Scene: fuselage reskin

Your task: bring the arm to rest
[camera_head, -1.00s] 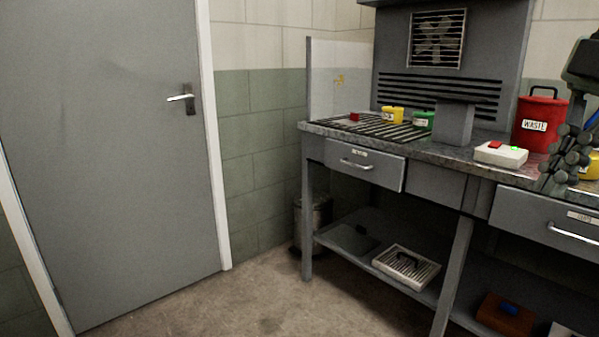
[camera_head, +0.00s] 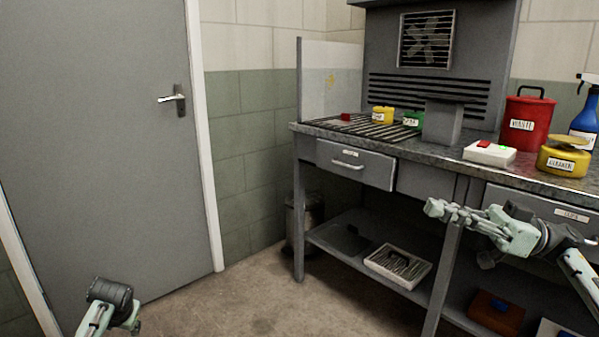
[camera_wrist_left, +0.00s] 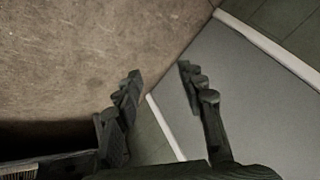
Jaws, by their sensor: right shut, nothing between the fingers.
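My right gripper (camera_head: 434,207) is in front of the workbench (camera_head: 345,127), below the level of its top, pointing left. Its fingers are shut and hold nothing. My left arm (camera_head: 108,298) shows at the bottom left of the head view, in front of the door, and its fingers are not clear there. In the left wrist view my left gripper (camera_wrist_left: 160,72) has its fingers apart, with nothing between them. The floor and the door lie beyond it.
The bench bears a red waste bin (camera_head: 527,122), a yellow cleaner tin (camera_head: 563,157), a blue spray bottle (camera_head: 586,120) and a white box (camera_head: 489,153). A grey door (camera_head: 100,150) stands at the left. The floor (camera_head: 270,295) between door and bench is clear.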

